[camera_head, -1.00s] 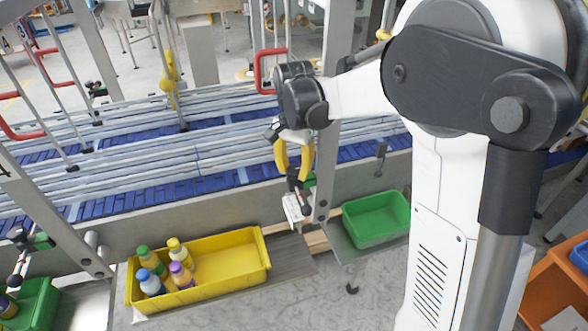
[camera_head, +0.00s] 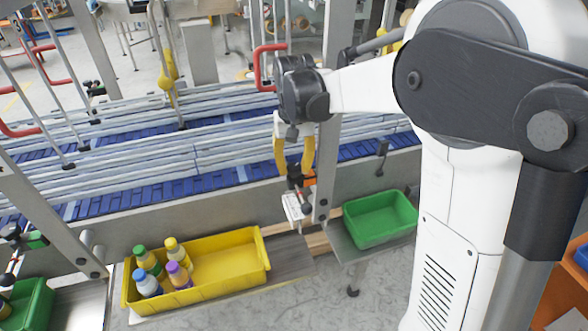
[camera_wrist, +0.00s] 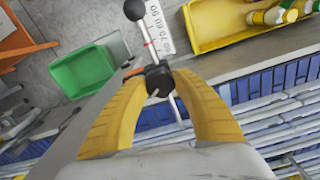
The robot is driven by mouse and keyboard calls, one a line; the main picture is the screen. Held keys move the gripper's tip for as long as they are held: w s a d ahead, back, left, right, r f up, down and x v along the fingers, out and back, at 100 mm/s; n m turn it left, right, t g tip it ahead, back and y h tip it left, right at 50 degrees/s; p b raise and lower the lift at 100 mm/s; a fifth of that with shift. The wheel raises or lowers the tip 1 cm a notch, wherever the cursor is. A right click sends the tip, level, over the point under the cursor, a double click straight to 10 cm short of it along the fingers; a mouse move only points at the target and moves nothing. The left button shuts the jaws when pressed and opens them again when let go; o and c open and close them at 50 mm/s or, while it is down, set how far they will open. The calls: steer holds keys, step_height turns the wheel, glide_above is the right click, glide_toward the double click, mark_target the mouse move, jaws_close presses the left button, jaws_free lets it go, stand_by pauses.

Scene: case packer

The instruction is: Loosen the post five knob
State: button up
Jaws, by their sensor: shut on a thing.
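The black knob (camera_head: 294,182) is on the steel post beside the conveyor, above a white scale plate (camera_head: 294,206). In the wrist view the knob (camera_wrist: 158,85) sits between my two yellow fingertips, which touch it from both sides. My gripper (camera_head: 294,168) is shut on this knob, pointing down. It also shows in the wrist view (camera_wrist: 157,76). A small orange piece (camera_head: 310,178) shows just right of the knob. The fingers partly hide the knob in the head view. I cannot read a post number.
A yellow tray (camera_head: 215,284) with several bottles stands front left of the knob. A green bin (camera_head: 380,220) stands to the right. The blue conveyor (camera_head: 130,202) with its rails lies behind. Another post with a green piece (camera_head: 37,240) is at the left.

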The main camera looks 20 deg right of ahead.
mark_target(294, 167)
steer(key=n+b, duration=0.1)
steer(key=n, duration=0.4)
steer(key=shift+n, duration=0.3)
steer(key=shift+n+b, duration=0.4)
steer(key=shift+n, duration=1.7)
steer(key=o, duration=1.2)
step_height(294, 167, up, 12)
steer(key=shift+r, duration=0.1)
